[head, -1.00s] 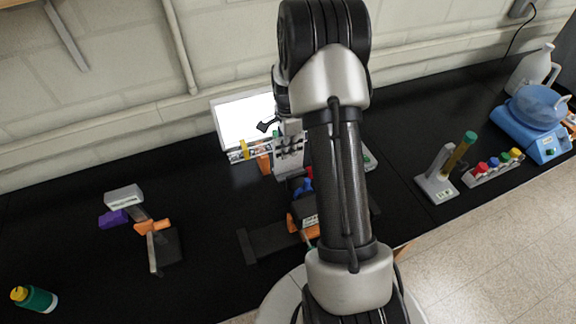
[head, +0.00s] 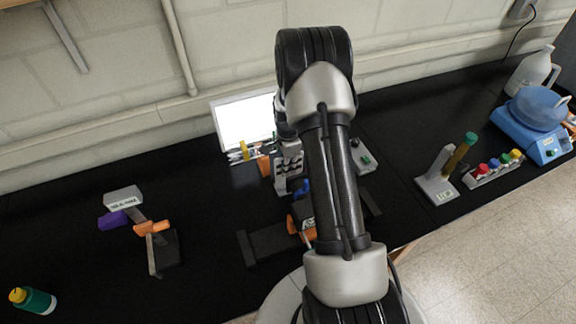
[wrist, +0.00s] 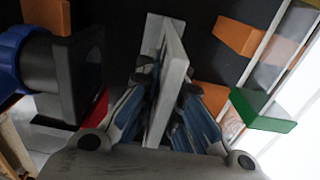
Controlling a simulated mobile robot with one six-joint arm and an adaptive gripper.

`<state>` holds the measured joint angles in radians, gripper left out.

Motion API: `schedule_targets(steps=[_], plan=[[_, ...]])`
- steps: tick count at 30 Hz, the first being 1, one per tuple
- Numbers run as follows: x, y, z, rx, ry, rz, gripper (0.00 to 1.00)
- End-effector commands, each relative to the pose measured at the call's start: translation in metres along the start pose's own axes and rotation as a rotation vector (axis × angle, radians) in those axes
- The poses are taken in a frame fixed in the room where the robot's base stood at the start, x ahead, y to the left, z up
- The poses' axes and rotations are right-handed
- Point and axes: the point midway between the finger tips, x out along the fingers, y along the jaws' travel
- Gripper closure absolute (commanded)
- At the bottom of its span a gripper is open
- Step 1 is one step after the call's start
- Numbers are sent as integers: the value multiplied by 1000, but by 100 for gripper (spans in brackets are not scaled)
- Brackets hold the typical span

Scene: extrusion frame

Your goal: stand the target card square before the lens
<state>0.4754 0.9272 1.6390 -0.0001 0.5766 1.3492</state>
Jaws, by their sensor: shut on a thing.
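The target card (wrist: 172,75) is a pale, thin plate in the middle of the wrist view, seen nearly edge-on. My gripper (wrist: 165,92) is shut on it, with a blue-grey finger on each side. The card stands up out of the fingers and leans a little in the picture. The lens (wrist: 85,65), a black barrel with a blue ring, is at the left of the wrist view, apart from the card, its front turned towards it. In the head view my arm hides the card and most of the gripper.
Orange blocks (wrist: 238,36) and a green piece (wrist: 262,110) lie right of the card. A bright white panel (head: 245,120) stands by the wall. An orange-and-purple clamp stand (head: 150,228) is at left; a test-tube rack (head: 495,168) and blue-based device (head: 535,120) are at right.

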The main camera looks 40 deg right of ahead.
Motion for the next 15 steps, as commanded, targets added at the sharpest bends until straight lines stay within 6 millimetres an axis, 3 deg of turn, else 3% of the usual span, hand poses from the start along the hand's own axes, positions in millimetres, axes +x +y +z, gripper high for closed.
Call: schedule_targets(steps=[1, 2, 10, 15], plan=[[3, 0, 0, 0, 0, 0, 100], [3, 0, 0, 0, 0, 1, 91], [2, 0, 0, 0, 0, 1, 73], [2, 0, 0, 0, 0, 1, 72]])
